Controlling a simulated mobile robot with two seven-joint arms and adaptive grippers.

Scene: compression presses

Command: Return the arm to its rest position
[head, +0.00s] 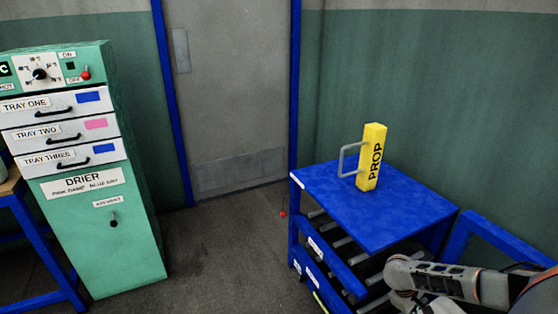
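One of my arms reaches in from the lower right of the head view, over the front right corner of a blue cart. Its white and grey links bend there. No gripper fingers can be made out in this view, so neither gripper can be read as open or shut. My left arm does not show at all.
A yellow PROP block (372,158) with a grey handle stands upright on the blue cart (345,205). A green drier (110,235) with three labelled trays stands at the left. A grey door (235,100) is behind. The floor (220,250) between drier and cart is clear.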

